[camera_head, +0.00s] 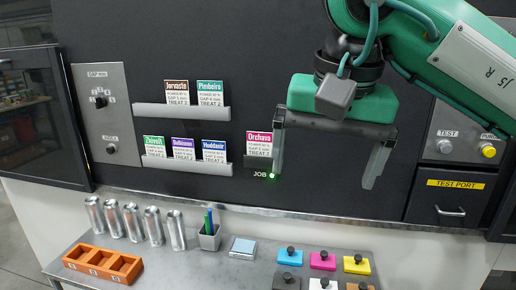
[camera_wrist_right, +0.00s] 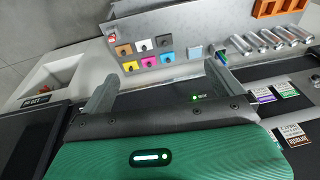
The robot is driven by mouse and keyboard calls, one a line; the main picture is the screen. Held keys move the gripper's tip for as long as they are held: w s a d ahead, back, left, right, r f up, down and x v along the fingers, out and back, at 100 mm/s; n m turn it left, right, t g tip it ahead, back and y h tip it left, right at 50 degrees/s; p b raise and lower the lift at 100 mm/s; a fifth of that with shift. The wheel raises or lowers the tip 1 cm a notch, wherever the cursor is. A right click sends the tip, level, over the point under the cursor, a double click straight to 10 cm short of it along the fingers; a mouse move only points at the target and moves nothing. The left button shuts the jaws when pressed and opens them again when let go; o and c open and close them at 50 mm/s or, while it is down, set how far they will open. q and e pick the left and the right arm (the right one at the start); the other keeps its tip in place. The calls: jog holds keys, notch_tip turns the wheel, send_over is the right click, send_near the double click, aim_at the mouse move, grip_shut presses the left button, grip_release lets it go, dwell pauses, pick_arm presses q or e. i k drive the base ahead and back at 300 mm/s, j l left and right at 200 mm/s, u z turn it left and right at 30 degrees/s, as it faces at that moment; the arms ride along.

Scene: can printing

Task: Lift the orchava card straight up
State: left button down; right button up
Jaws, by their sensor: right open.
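Whether finger and card touch cannot be told. In the right wrist view the open fingers (camera_wrist_right: 160,82) show, with the green JOB light (camera_wrist_right: 195,97) near; the orchava card cannot be made out there. My left gripper is out of view.
Other cards stand in the upper rack (camera_head: 180,111) and lower rack (camera_head: 185,165) to the left. Below, a steel shelf (camera_head: 190,262) holds several cans (camera_head: 133,222), an orange tray (camera_head: 103,264), a pen cup (camera_head: 209,238) and coloured blocks (camera_head: 322,260). The dark panel above the card is clear.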

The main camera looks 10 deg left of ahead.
aim_at(259, 144)
jog(key=i+j, duration=0.25)
jog(key=i, duration=0.15)
jog(key=i+j, duration=0.3)
jog(key=i, duration=0.15)
jog(key=i+j, duration=0.25)
jog(key=i, duration=0.15)
